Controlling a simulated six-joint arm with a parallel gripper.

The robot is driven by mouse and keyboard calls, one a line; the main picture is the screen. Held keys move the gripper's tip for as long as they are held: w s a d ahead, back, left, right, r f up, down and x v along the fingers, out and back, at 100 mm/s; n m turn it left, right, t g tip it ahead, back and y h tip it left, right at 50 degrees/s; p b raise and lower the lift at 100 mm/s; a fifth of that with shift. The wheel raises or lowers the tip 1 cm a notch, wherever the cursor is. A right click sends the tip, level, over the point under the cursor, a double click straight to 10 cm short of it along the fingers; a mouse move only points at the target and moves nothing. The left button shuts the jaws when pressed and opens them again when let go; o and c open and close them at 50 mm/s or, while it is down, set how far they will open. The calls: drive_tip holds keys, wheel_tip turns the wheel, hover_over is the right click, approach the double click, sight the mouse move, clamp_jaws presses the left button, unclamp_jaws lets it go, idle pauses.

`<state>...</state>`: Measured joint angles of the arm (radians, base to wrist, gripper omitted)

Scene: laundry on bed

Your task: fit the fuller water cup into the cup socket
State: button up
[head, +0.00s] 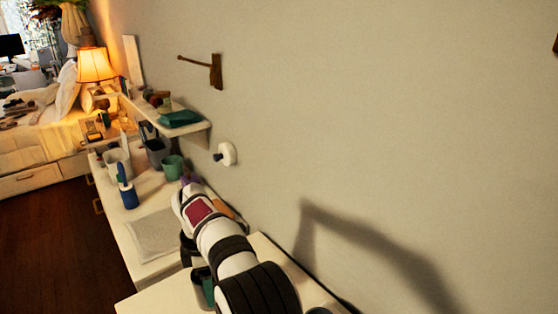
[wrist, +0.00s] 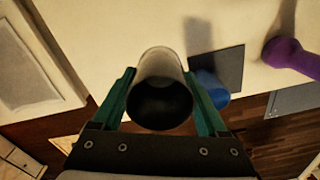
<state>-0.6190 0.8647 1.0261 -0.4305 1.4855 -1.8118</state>
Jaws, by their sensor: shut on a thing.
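In the wrist view, my gripper (wrist: 160,88) has its two teal fingers shut on a cup (wrist: 160,62), one on each side. The cup has a pale grey wall and a dark round end towards the camera; I cannot make out a water level. In the head view my arm hides much of the near work area. A dark piece with a teal strip (head: 205,288) shows beside the arm, but I cannot tell whether it is the gripper with the cup. A green cup (head: 172,166) stands on the far counter. I cannot pick out the cup socket for certain.
In the wrist view, a blue object (wrist: 212,87) is beside the right finger, by a dark grey square (wrist: 222,66). A purple object (wrist: 290,57) is at right.

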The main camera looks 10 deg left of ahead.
drive_tip(key=d+r+m, duration=0.4)
drive_tip(key=d+m, duration=0.2)
drive_tip(key=d, duration=0.2)
drive_tip(key=d+r+m, duration=0.5)
drive_tip(key=d, duration=0.4)
drive_tip(key=s+d+r+m, duration=0.3)
drive_tip(key=s+d+m, duration=0.1)
drive_tip(key=d+m, duration=0.25)
drive_tip(key=s+d+r+m, duration=0.2)
drive_tip(key=s+d+m, duration=0.2)
drive_tip(key=d+m, duration=0.25)
drive_tip(key=shift+s+a+f+n, duration=0.25)
drive_tip(key=shift+a+f+n, duration=0.8)
drive_tip(key=shift+a+f, duration=2.65)
drive_tip(key=shift+s+a+f+n, duration=0.2)
drive_tip(key=shift+a+f+n, duration=0.9)
drive_tip(key=shift+a+f, duration=2.55)
drive_tip(key=shift+s+a+f+n, duration=0.25)
drive_tip(key=shift+a+f+n, duration=1.25)
drive_tip(key=shift+f, duration=3.9)
drive_tip(key=shift+a+m, duration=0.4)
drive_tip(key=shift+m, duration=0.05)
drive_tip(key=o, duration=1.4)
drive_tip(key=shift+f, duration=0.1)
